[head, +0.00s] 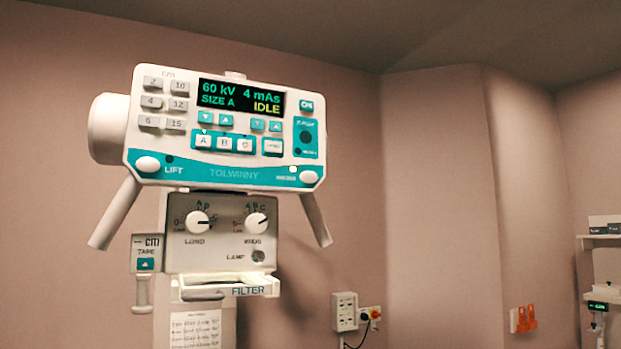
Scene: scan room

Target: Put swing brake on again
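The white and teal X-ray tube head (235,173) hangs in the left half of the head view. On its front, a white oval button (148,164) sits at the lower left beside the word LIFT, with a dark dot near it. A matching white oval button (309,177) sits at the lower right, with a pale, lit-looking dot (293,169) above its left side. The small label beside this right button is too blurred to read for certain. The display (241,97) reads 60 kV, 4 mAs, SIZE A, IDLE. Neither of my grippers is in view.
Grey handles (115,213) (316,220) slant down from both sides of the head. Below it are a collimator box with two dials (220,232), a filter tray (225,287) and a tape unit (147,254). A wall box, orange clips and shelves stand farther right.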

